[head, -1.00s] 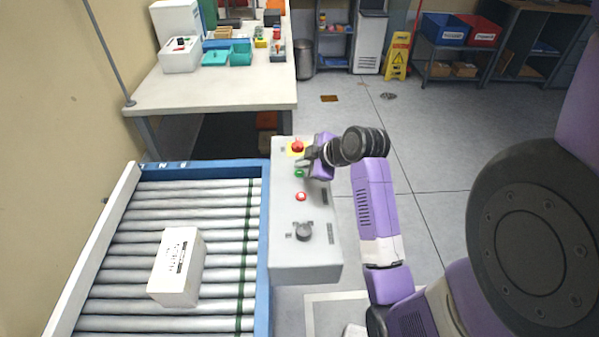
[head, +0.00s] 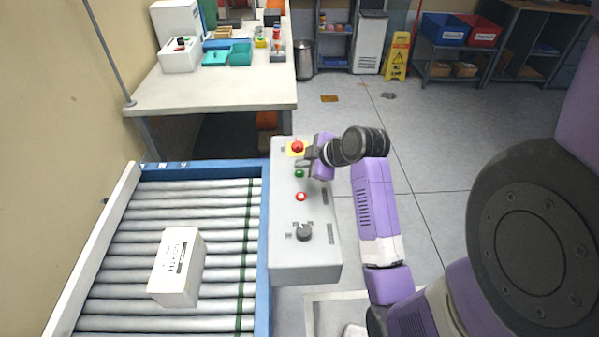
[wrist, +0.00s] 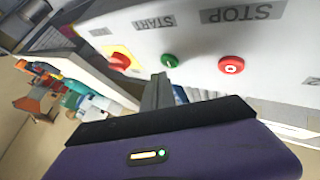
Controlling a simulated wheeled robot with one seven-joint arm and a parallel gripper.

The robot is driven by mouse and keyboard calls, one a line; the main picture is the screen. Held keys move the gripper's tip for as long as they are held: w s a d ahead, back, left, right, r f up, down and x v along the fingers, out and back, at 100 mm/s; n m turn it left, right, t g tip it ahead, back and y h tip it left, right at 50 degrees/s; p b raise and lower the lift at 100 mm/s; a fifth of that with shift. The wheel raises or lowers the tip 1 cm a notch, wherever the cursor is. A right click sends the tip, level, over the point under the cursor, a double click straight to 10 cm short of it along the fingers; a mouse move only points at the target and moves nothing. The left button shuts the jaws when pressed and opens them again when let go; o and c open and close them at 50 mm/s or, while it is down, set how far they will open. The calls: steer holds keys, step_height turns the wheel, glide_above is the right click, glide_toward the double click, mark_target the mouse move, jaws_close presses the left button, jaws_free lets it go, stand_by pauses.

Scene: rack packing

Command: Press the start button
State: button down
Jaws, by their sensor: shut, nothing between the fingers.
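The green start button (head: 299,173) is on top of the grey control panel (head: 290,262). It also shows in the wrist view (wrist: 170,61), below the label START. My gripper (head: 306,162) is shut and empty, just above the panel beside the green button. In the wrist view the shut fingers (wrist: 160,84) point up towards the green button, with their tips just below it in the picture. I cannot tell whether they touch it.
A red stop button (wrist: 231,65) and a red emergency knob on a yellow plate (head: 297,147) flank the green button. A dark rotary knob (head: 304,232) is nearer. A white box (head: 177,266) lies on the roller conveyor (head: 226,193) at left.

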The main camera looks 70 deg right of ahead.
mark_target(302, 174)
steer(key=shift+f, duration=0.15)
steer(key=shift+f, duration=0.3)
steer(key=shift+f+b, duration=0.35)
stand_by(0.7)
steer(key=shift+r, duration=0.1)
steer(key=shift+r+p, duration=0.7)
steer(key=shift+p, duration=0.1)
step_height(302, 174, up, 5)
steer(key=p, duration=0.4)
steer(key=shift+r+p, duration=0.1)
steer(key=shift+p, duration=0.25)
